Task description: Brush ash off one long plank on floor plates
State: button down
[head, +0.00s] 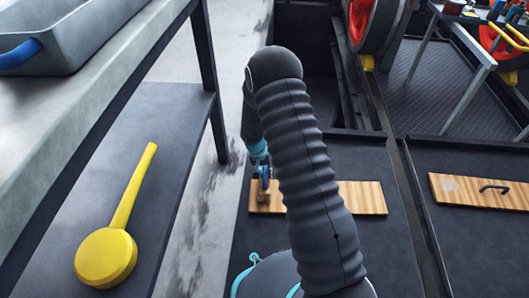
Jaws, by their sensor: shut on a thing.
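A long wooden plank (360,197) lies on the dark floor plate (375,240), partly hidden behind my arm. My gripper (262,178) is over the left end of this plank. It is shut on a small brush (263,198) with a blue upper part and a light brown lower part. The brush is at or just above the plank; I cannot tell if it touches. A second wooden plank (460,190) with a dark handle lies on the floor plate to the right, with a small greyish patch near its left end. Ash on the first plank cannot be made out.
A grey bench with a grey tub (70,35) stands at the left. A yellow mallet-like tool (108,255) lies on its lower shelf. Red wheels (360,20) and an open pit are at the back. A small table (460,20) with coloured items stands at top right.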

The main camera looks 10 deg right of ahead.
jog(key=shift+w+d, duration=0.1)
jog(key=shift+w, duration=0.3)
jog(key=shift+w+d+r+p, duration=0.15)
jog(key=shift+r+p, duration=0.1)
jog(key=shift+r, duration=0.3)
jog(key=shift+w+a+r+p, duration=0.1)
jog(key=shift+w+r+p, duration=0.1)
jog(key=shift+r, duration=0.35)
jog(key=shift+s+r+p, duration=0.15)
jog(key=shift+r+p, duration=1.2)
jog(key=shift+r, duration=1.6)
